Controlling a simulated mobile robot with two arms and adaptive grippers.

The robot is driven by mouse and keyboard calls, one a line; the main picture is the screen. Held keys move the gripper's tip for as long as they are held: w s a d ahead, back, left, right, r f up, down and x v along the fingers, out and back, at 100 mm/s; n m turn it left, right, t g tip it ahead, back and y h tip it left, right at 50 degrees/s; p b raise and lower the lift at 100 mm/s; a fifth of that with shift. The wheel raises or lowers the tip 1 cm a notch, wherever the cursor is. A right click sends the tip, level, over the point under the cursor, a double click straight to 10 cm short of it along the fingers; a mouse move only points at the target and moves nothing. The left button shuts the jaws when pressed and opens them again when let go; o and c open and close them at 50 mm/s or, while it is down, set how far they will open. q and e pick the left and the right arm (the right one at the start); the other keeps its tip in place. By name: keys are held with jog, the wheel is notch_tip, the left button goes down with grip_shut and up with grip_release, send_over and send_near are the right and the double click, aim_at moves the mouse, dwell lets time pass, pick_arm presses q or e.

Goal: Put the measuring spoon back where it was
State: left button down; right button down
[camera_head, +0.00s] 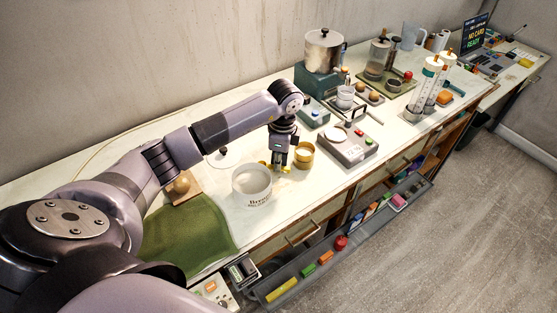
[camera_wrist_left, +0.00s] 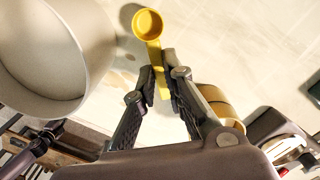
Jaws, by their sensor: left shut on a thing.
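The yellow measuring spoon (camera_wrist_left: 148,24) shows in the left wrist view with its round bowl pointing away from my left gripper (camera_wrist_left: 159,82). The fingers are shut on its handle. In the head view my left gripper (camera_head: 282,165) is low over the worktop, between a white lettered bowl (camera_head: 252,192) and a tan round container (camera_head: 303,159). The spoon shows there only as small yellow bits (camera_head: 285,169) by the fingertips. The bowl fills the upper left of the wrist view, and the container (camera_wrist_left: 217,105) is at lower right. I cannot tell whether the spoon touches the worktop. My right gripper is not in view.
A scale (camera_head: 347,147) with a white pan stands right of the container. A green cloth (camera_head: 187,236) and a wooden block with a ball (camera_head: 181,187) lie to the left. An open drawer (camera_head: 318,266) with colourful pieces juts out in front. Equipment crowds the far worktop.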

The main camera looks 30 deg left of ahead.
pick_arm(q)
jog(key=shift+f, duration=0.25)
jog(key=shift+f, duration=0.15)
jog(key=c, duration=1.7)
grip_release()
jog(key=shift+o, duration=0.2)
